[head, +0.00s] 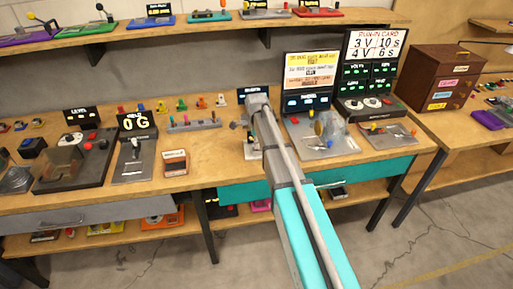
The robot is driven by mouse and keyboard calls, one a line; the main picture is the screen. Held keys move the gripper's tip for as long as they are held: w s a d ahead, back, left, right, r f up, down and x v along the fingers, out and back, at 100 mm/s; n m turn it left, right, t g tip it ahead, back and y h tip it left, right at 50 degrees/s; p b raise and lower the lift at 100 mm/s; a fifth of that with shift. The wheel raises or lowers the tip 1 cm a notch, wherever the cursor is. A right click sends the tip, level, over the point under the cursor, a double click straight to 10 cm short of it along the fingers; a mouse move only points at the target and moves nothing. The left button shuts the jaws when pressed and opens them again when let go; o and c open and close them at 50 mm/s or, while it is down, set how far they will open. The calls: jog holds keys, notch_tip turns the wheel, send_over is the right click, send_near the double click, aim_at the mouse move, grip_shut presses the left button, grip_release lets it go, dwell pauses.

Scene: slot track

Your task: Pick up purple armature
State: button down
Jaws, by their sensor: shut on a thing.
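My arm reaches from the lower right to the middle of the bench in the head view. My gripper (250,130) is at its far end, low over the bench and mostly hidden by my own wrist. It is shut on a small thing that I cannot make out. No purple armature can be picked out for certain. Several small coloured pieces (181,104) stand in a row at the back of the bench, left of my gripper. A grey strip with coloured pegs (193,123) lies in front of them.
A display stand reading 0 G (136,124) is further left. Test stands with screens (308,100) are close right of my gripper. A brown drawer box (440,78) is on the right bench.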

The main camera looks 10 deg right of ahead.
jog(key=shift+r, duration=0.2)
notch_tip(320, 180, up, 2)
jog(key=p, duration=0.2)
jog(key=shift+p, duration=0.3)
jog(key=s+r+p, duration=1)
jog(key=s, duration=0.4)
jog(key=shift+r, duration=0.3)
jog(key=shift+f, duration=0.15)
jog(key=shift+s+f, duration=0.1)
jog(key=shift+s, duration=0.05)
dwell(0.4)
